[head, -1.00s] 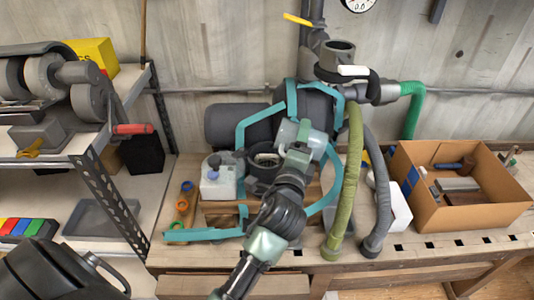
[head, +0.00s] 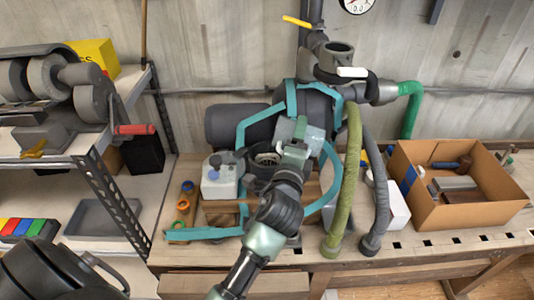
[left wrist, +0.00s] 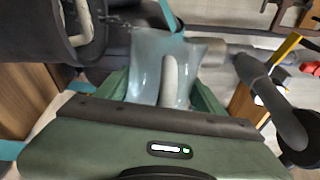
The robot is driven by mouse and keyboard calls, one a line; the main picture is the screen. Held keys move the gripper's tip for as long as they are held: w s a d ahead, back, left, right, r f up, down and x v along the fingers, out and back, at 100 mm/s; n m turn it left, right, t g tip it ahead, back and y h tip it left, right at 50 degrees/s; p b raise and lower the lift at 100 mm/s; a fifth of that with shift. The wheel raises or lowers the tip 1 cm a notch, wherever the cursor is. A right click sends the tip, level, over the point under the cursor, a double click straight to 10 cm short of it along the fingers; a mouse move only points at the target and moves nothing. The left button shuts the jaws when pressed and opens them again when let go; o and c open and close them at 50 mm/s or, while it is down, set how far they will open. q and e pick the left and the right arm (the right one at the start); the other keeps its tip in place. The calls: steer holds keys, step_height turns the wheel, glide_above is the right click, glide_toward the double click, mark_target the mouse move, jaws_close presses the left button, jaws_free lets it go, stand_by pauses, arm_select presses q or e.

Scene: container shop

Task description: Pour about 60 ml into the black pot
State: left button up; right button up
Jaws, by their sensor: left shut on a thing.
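My left gripper (head: 293,147) is shut on a clear, bluish jug (head: 312,138), above the bench and beside the black pot. In the left wrist view the jug (left wrist: 150,65) sits between the green fingers (left wrist: 165,95), with a pale handle-like bar running down it. The jug looks tilted; I cannot tell its liquid level or whether any liquid is flowing. The black pot (head: 256,176) stands just left of the jug, with a light, slotted piece inside its mouth. A dark round rim, probably the pot (left wrist: 97,40), shows at upper left in the left wrist view. My right gripper is not seen.
A white canister (head: 218,183) stands close left of the pot. Teal straps (head: 243,140) loop around the area. Green and grey hoses (head: 352,170) hang to the right, before a cardboard box (head: 465,217). A shelf (head: 85,140) stands at left.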

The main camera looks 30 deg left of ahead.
arm_select(q)
steer(key=shift+f+n, duration=0.2)
steer(key=shift+n, duration=0.4)
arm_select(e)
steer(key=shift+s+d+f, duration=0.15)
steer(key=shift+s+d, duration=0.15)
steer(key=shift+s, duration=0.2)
arm_select(q)
steer(key=shift+s, duration=0.15)
